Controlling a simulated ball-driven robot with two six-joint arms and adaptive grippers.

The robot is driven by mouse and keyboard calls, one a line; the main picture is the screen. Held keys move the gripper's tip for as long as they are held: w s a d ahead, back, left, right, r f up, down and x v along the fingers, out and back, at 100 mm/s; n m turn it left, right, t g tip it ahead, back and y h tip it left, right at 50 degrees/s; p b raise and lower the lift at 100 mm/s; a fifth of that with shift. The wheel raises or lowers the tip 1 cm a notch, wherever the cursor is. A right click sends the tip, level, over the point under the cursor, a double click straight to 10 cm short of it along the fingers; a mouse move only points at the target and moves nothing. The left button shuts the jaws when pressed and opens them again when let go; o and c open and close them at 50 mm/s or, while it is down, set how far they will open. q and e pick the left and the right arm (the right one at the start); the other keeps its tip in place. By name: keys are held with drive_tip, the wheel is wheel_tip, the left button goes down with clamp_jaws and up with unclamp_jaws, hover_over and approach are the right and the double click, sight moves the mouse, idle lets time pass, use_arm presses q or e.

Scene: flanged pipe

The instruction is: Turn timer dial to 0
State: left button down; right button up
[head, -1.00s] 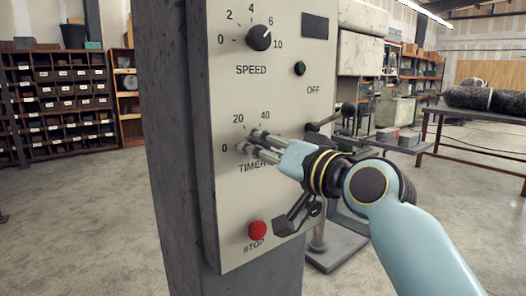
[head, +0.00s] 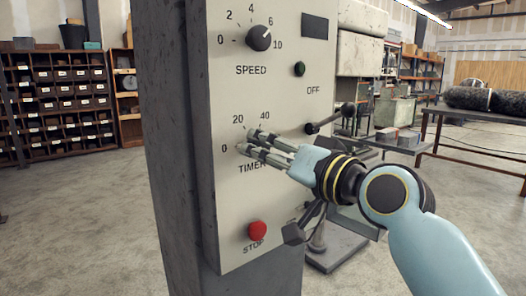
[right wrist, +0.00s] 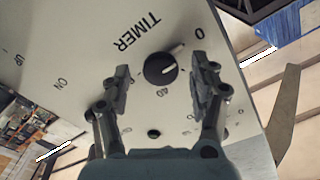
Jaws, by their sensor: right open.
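The timer dial (right wrist: 160,69) is a round black knob with a white pointer line. The 0, 20 and 40 marks show around the fingertips. My left gripper is not in view.
A workbench (head: 490,123) stands back right, drawer shelves (head: 65,100) back left. Open floor lies to the left.

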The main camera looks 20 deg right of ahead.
drive_tip(key=v, duration=1)
drive_tip(key=w+d+f+m+g+h+b, duration=0.1)
drive_tip(key=d+f+g+h+b, duration=0.1)
drive_tip(key=f, duration=1)
drive_tip(key=w+d+f+m+g+h+b, duration=0.1)
drive_tip(key=d+f+g, duration=0.1)
drive_tip(key=f, duration=0.9)
drive_tip(key=s+d+f+g+h+b, duration=0.1)
drive_tip(key=s+d+f+g, duration=0.15)
drive_tip(key=f, duration=0.75)
drive_tip(key=s+d+f+g+h+b, duration=0.1)
drive_tip(key=s+f, duration=0.2)
drive_tip(key=f, duration=0.7)
drive_tip(key=s+d+f+n+g+h+b, duration=0.15)
drive_tip(key=s+f+g, duration=0.35)
drive_tip(key=s+f, duration=1.5)
drive_tip(key=s+f+n+g, duration=0.2)
drive_tip(key=s+f, duration=0.2)
drive_tip(key=s, duration=0.5)
drive_tip(key=s+d+f+n+g, duration=0.1)
drive_tip(key=s+f, duration=0.3)
drive_tip(key=s, duration=0.5)
drive_tip(key=shift+d+f+n+g, duration=0.25)
drive_tip(key=shift+d+n+g, duration=0.1)
drive_tip(key=shift+n, duration=0.1)
